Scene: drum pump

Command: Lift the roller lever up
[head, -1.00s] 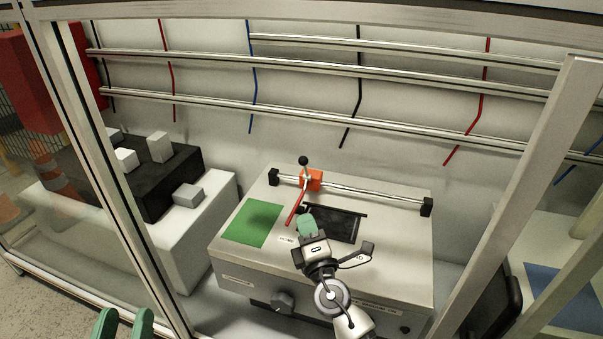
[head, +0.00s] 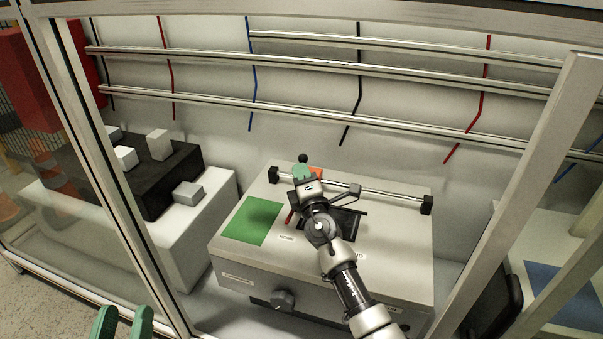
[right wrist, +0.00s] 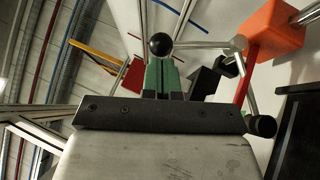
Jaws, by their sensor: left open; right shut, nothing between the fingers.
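The lever has a black ball knob (head: 303,158) on a metal rod, joined to an orange block (head: 317,173) on the rail. A red bar (head: 290,216) runs down from the block, mostly hidden by my right arm. My right gripper (head: 301,172) is shut and empty, with its green fingers just below the knob. In the right wrist view the knob (right wrist: 161,45) sits at the tips of the shut fingers (right wrist: 161,70), and the rod (right wrist: 205,45) runs right to the orange block (right wrist: 272,30). I cannot tell whether they touch. My left gripper (head: 120,322) is open at the bottom left.
The grey machine box (head: 235,267) has a green patch (head: 252,220), a dark panel (head: 346,222) and a front dial (head: 283,300). Frame posts (head: 545,190) stand on both sides. A white stand with a black block (head: 165,195) is left of the box.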

